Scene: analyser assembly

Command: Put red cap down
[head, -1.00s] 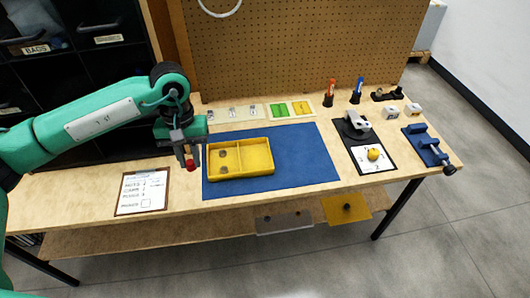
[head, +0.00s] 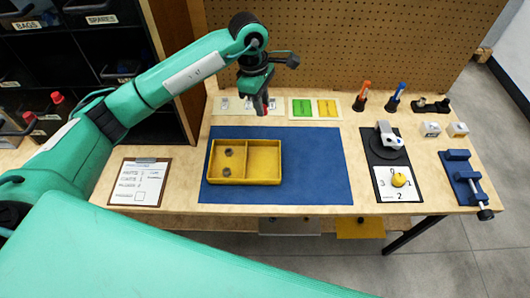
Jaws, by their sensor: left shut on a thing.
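My left gripper (head: 261,108) is above the back strip of the bench, just behind the blue mat (head: 315,165). It points down and is shut on the red cap (head: 265,98), of which only a small bit of red shows between the dark fingers. I cannot tell whether the cap touches the surface below. A pale strip (head: 233,112) with small grey parts lies under and beside the gripper, partly hidden by it. The yellow tray (head: 246,183) sits on the mat in front of the gripper, with small dark rings in its left compartment. My right gripper is not in view.
A board with green and yellow blocks (head: 315,108) lies right of the gripper. Orange (head: 363,97) and blue (head: 395,98) tools stand behind the mat. A clipboard (head: 139,183) lies at left. The pegboard (head: 340,45) rises behind. The mat's right half is clear.

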